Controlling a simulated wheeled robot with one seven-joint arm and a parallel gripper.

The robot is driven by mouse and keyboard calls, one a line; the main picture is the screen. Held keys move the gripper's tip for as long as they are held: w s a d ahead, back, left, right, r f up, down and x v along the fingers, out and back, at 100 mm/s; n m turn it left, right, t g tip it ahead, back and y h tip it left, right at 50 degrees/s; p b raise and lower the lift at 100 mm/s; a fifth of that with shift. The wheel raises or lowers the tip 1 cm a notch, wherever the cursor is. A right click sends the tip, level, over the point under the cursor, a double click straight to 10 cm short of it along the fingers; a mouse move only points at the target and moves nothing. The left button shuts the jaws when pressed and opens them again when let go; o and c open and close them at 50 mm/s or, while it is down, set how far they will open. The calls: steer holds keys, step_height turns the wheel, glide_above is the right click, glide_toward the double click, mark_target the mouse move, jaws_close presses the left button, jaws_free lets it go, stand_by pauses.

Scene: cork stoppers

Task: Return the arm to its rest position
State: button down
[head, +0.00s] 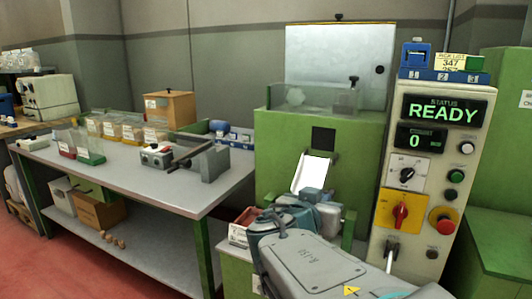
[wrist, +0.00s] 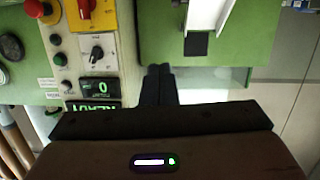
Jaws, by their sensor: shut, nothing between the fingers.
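My gripper (wrist: 159,72) shows in the wrist view with its two dark fingers together and nothing between them. The fingers point toward the green machine (wrist: 235,55), beside the control panel, and seem apart from both. The wrist view is turned upside down. In the head view my grey-blue arm (head: 315,262) is bent low at the bottom centre, in front of the green machine (head: 275,140). The fingers cannot be made out in the head view.
The control panel (head: 379,228) reads READY and 0, with a red switch (head: 400,211). A white chute (head: 312,172) slopes from the machine. Red floor is open at lower left.

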steer(key=s+d+n+g+y+p, duration=0.1)
steer(key=s+d+g+p, duration=0.65)
steer(key=s+p, duration=0.3)
steer(key=s+a+n+g+y+p, duration=0.3)
steer(key=s+a+n+y+p, duration=0.1)
steer(key=s+y+p, duration=0.2)
steer(key=shift+s+r+y+p, duration=0.4)
steer(key=shift+s+p, duration=0.4)
steer(key=shift+p, duration=0.2)
